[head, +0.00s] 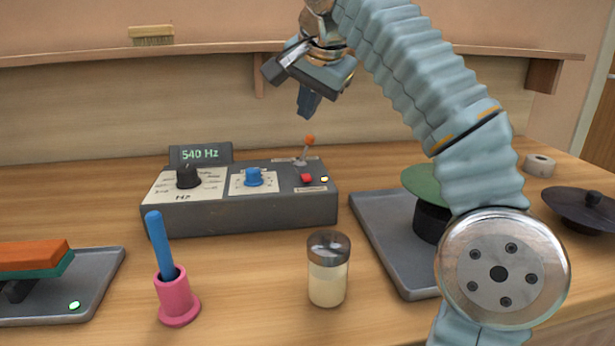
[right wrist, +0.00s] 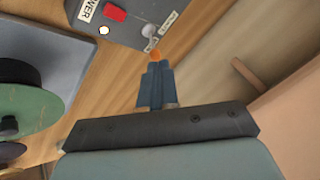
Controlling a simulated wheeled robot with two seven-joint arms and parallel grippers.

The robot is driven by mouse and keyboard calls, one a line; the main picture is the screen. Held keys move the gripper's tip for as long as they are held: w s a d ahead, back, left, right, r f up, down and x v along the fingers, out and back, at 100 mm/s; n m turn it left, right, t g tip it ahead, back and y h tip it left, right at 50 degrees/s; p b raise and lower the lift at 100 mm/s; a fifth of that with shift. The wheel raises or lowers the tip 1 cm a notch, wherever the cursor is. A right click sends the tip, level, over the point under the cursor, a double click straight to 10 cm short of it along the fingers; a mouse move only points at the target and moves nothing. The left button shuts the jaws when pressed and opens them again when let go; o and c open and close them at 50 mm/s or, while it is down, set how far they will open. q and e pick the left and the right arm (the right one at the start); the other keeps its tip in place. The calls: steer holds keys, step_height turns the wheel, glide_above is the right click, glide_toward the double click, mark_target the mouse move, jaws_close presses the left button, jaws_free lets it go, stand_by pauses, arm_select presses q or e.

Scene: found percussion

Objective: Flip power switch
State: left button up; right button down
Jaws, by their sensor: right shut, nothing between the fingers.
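The grey control box (head: 240,213) stands at the back middle of the table. On its right part is a small red switch (head: 307,178) beside a lit white lamp (head: 324,179). In the right wrist view the red switch (right wrist: 116,10) sits by a label whose visible end reads "WER". Behind it a metal lever (head: 305,152) with an orange tip stands up. My right gripper (head: 309,110) is shut and empty, pointing down above the lever. In the right wrist view the orange tip (right wrist: 155,55) shows just past its fingertips; contact cannot be told. My left gripper is out of view.
The box also has a black knob (head: 188,176), a blue knob (head: 253,176) and a "540 Hz" display (head: 200,154). A jar (head: 328,270) and a pink cup with a blue stick (head: 178,300) stand in front. A grey tray (head: 372,235) lies right; a shelf (head: 220,43) runs behind.

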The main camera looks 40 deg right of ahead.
mark_target(310, 178)
steer(key=f, duration=0.3)
steer(key=shift+s+a+f, duration=0.15)
steer(key=shift+s, duration=0.2)
step_height(310, 178, down, 4)
steer(key=b, duration=0.2)
steer(key=shift+s+a+b, duration=0.1)
steer(key=shift+s+b, duration=0.05)
steer(key=shift+b, duration=0.25)
steer(key=shift+s+a+f+b, duration=0.1)
steer(key=shift+s+f+b, duration=0.05)
steer(key=shift+f+b, duration=0.4)
stand_by(0.8)
steer(key=shift+f+b, duration=0.3)
steer(key=shift+f, duration=0.05)
steer(key=shift+s+f, duration=0.1)
steer(key=shift+f, duration=0.2)
stand_by(0.5)
steer(key=shift+r, duration=0.15)
steer(key=shift+r+p, duration=0.55)
steer(key=shift+r, duration=0.05)
